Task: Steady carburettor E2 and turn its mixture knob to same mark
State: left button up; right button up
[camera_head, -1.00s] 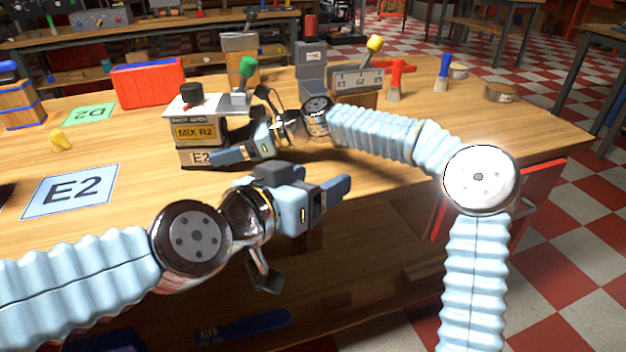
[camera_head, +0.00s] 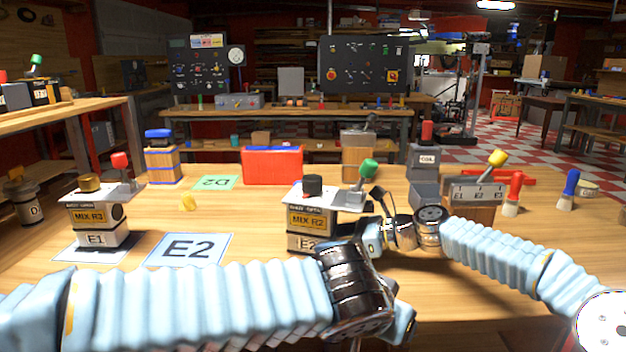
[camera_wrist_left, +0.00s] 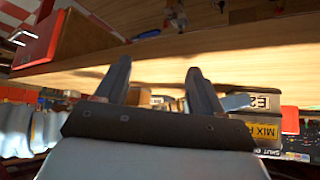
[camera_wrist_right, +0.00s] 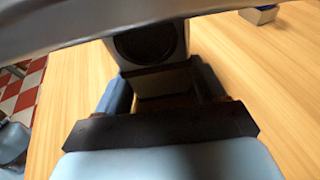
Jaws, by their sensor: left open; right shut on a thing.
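Carburettor E2 (camera_head: 312,218) stands upright on the bench, with a black mixture knob (camera_head: 312,185) on its white top and a green-tipped lever (camera_head: 367,172) beside it. My right gripper (camera_wrist_right: 160,88) is shut on its body from the right; the head view partly hides the fingers. My left gripper (camera_wrist_left: 158,75) is open and empty, low by the bench's front edge; my left forearm mostly hides it in the head view. Carburettor E2's yellow label also shows at the right of the left wrist view (camera_wrist_left: 264,131). The knob's mark is too small to read.
Carburettor E1 (camera_head: 95,218), with a brass knob and red-tipped lever, stands at left on a white card. The E2 card (camera_head: 188,249) lies bare between them. A red box (camera_head: 272,165) is behind; a coil unit (camera_head: 425,175) and a yellow-tipped lever unit (camera_head: 473,197) stand right.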

aim_at(315, 182)
pick_arm(q)
jog(key=w+a+n+t+y, duration=0.1)
jog(key=w, duration=0.1)
jog(key=w+a+r+n+t+y, duration=0.1)
jog(key=w+a, duration=0.1)
jog(key=w+a+r+n+t+y, duration=0.1)
jog(key=w, duration=0.1)
jog(key=shift+w+a+r+n+t+y, duration=0.15)
jog(key=shift+w+r+n+t+y, duration=0.15)
jog(key=shift+y, duration=0.1)
jog(key=w+r+n+t+y, duration=0.1)
jog(key=w+a+r+n+t, duration=0.1)
jog(key=shift+w+a+r+y, duration=0.25)
jog(key=shift+a+r+y, duration=0.05)
jog(key=shift+y, duration=0.1)
jog(key=w+a+r+n+t+y, duration=0.2)
jog(key=w+r+n+t+y, duration=0.25)
jog(key=r, duration=0.35)
jog(key=shift+h, duration=0.25)
jog(key=x, duration=1)
jog(key=shift+w+a, duration=0.2)
jog(key=shift+w, duration=0.05)
jog(key=c, duration=0.9)
jog(key=shift+r, duration=0.1)
jog(key=shift+c, duration=0.2)
